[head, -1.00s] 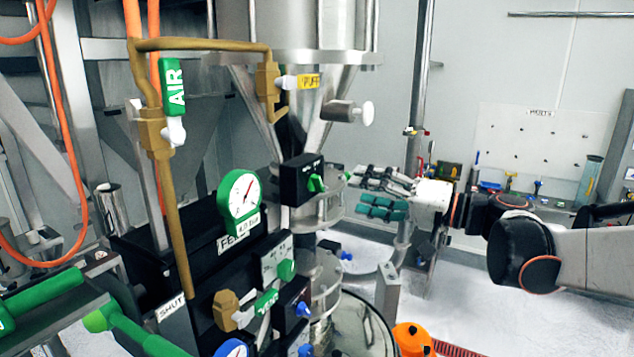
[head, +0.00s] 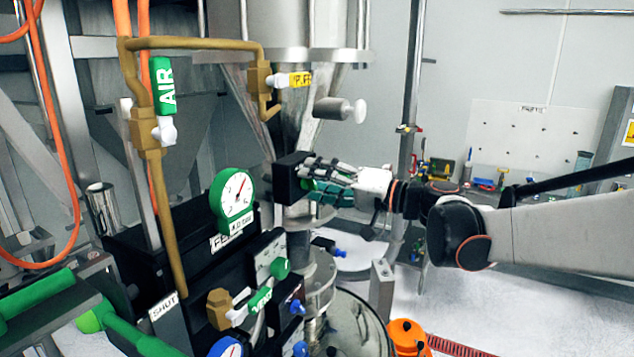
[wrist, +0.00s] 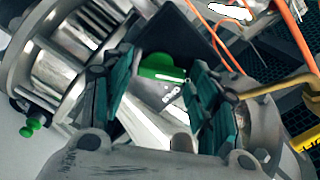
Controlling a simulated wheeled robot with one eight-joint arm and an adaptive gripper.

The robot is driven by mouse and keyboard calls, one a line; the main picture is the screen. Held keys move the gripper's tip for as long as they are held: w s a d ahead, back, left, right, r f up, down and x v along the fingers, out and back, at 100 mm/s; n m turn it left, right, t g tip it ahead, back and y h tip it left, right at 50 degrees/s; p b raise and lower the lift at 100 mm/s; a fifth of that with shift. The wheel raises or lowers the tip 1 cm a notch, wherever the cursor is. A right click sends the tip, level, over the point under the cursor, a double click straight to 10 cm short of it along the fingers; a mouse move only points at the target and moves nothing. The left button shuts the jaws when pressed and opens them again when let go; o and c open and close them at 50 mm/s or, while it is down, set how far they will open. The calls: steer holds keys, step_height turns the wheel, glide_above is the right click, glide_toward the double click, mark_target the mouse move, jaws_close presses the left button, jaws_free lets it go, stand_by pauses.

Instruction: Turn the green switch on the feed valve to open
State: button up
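The green switch (wrist: 165,66) sits on the face of a black box (head: 286,178) on the pipe below the steel hopper. In the head view only a bit of the switch (head: 307,185) shows behind my fingers. My gripper (head: 322,180) is at the box's right face, fingers pointing left toward it. In the wrist view my gripper (wrist: 160,85) is open, its teal pads apart on either side of the switch. I cannot tell whether the pads touch it.
A pressure gauge (head: 233,198) and a panel with green and blue knobs stand left and below. A brass pipe (head: 178,230) runs at the left. An orange object (head: 405,335) is low at the right. The floor right is mostly clear.

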steer(key=c, duration=0.6)
